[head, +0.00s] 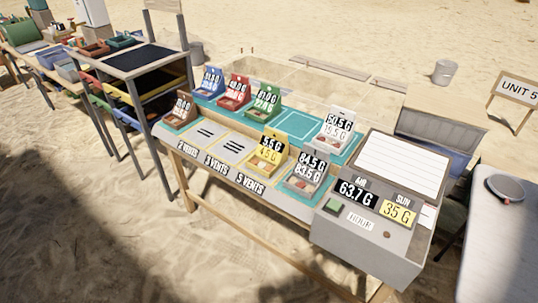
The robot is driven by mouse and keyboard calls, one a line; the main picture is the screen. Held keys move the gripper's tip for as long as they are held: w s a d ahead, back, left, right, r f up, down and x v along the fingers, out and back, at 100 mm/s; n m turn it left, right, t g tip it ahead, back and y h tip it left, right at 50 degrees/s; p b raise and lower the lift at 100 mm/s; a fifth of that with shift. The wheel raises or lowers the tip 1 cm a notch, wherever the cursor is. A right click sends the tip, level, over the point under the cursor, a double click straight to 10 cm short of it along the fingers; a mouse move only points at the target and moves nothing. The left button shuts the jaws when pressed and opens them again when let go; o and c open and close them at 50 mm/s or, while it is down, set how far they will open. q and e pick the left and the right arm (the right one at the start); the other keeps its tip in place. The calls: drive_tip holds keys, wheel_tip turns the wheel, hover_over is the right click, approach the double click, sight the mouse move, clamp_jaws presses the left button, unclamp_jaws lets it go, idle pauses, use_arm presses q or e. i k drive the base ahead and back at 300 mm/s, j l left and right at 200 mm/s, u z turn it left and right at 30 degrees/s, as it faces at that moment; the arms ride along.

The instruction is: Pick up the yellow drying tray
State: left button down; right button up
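The yellow tray (266,160) stands on the front row of the long table, behind the "5 VENTS" label. It has an upright back with a black-and-white number and a yellow number below it. A small brownish lump seems to lie in it. The grey-white tray (304,181) is close to its right, and the striped pads are to its left. Neither of my grippers is in view.
Brown (181,119), blue (207,90), red (234,98), green (264,107) and white (335,138) trays stand around it. A grey console (370,222) is at the table's right end. A dark-topped rack (150,57) is left. Open sand lies in front.

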sight(271, 154)
drive_tip(key=z, duration=0.35)
drive_tip(key=i+j+z, duration=0.2)
drive_tip(key=j+z, duration=0.2)
drive_tip(key=i+j+z, duration=0.15)
drive_tip(key=j+z, duration=0.25)
drive_tip(key=i+j+z, duration=0.1)
drive_tip(key=j+z, duration=0.3)
